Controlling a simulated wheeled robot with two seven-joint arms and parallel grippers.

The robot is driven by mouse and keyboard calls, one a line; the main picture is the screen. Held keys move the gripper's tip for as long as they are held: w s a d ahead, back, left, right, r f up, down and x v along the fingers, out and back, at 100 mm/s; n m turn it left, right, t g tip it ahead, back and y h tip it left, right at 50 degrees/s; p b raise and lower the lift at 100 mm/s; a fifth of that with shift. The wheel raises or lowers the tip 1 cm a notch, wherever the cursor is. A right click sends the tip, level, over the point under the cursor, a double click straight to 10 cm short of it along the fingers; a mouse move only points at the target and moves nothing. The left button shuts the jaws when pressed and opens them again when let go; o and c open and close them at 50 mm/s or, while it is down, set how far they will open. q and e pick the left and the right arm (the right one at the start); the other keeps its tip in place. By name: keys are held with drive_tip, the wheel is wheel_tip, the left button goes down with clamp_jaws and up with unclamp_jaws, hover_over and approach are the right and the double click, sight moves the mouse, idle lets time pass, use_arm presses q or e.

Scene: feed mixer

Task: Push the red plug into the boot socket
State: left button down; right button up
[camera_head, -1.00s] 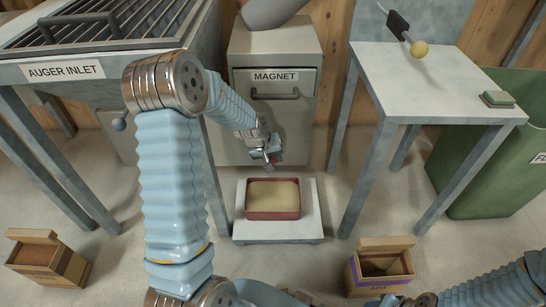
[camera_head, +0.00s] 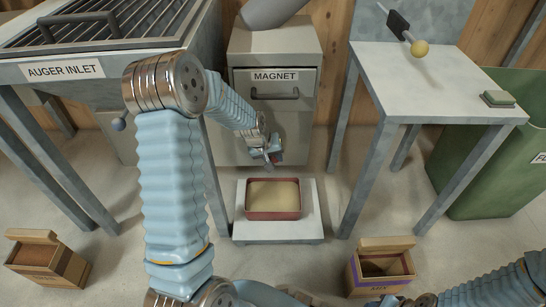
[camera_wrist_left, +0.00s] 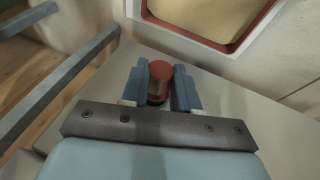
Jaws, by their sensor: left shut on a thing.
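My left gripper (camera_head: 272,160) hangs in front of the lower part of the grey magnet cabinet. It is shut on the red plug, a short cylinder with a red top. The plug (camera_wrist_left: 158,82) sits between the two blue fingers in the left wrist view. In the head view only a small red patch of the plug (camera_head: 278,157) shows beside the fingers. I cannot make out the boot socket in either view. My right arm enters at the bottom right, and its gripper is not visible.
A red-rimmed tray (camera_head: 273,214) of tan material sits on a low white platform (camera_head: 308,222) below the left gripper. The magnet cabinet (camera_head: 272,50) stands behind. The auger inlet (camera_head: 110,72) is at left, a table (camera_head: 440,75) at right. Two open boxes stand on the floor.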

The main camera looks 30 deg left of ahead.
use_arm(q)
drive_tip(key=shift+w+a, duration=0.35)
drive_tip(key=shift+w, duration=0.25)
drive_tip(key=c, duration=0.8)
unclamp_jaws()
drive_tip(key=p+v, duration=0.3)
drive_tip(key=v, duration=1)
drive_tip(key=shift+s+r, duration=0.15)
drive_tip(key=shift+r, duration=0.25)
